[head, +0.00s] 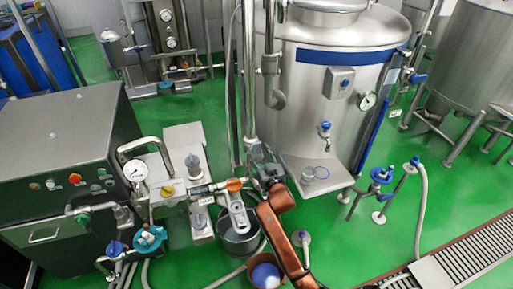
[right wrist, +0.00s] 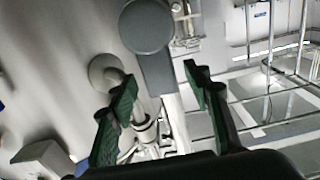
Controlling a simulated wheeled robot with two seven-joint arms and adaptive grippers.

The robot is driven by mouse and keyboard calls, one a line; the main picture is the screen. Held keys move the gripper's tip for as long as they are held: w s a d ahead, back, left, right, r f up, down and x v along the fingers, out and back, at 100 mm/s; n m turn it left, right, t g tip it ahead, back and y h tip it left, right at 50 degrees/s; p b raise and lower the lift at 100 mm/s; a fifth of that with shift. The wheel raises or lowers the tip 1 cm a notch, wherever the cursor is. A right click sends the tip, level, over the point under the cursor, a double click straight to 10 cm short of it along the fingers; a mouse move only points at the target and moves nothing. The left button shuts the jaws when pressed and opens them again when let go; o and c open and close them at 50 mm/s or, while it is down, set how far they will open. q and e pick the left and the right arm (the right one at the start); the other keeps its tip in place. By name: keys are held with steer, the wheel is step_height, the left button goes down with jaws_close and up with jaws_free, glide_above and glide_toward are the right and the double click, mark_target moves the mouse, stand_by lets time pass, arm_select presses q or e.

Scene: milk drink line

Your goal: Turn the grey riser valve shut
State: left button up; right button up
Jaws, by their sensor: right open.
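A grey valve handle with a round end (right wrist: 147,26) shows in the right wrist view, its flat stem running down toward the gap between my fingers. I take it for the riser valve. My right gripper (right wrist: 160,78) is open, with one dark green finger on each side of the stem's lower end. I cannot tell whether either finger touches it. In the head view my right gripper (head: 262,168) is at the foot of the vertical riser pipe (head: 248,85), left of the tank. The valve handle is not clear there, partly hidden by the gripper. My left gripper is not in view.
A large steel tank (head: 305,75) stands behind the gripper. A pressure gauge (head: 136,171) and piping are to the left, beside a steel machine (head: 55,135). A bucket (head: 240,240) stands below the gripper. Open green floor (head: 345,240) lies to the right.

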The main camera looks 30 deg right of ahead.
steer(key=shift+x, duration=1.4)
steer(key=shift+c, duration=0.4)
jaws_close()
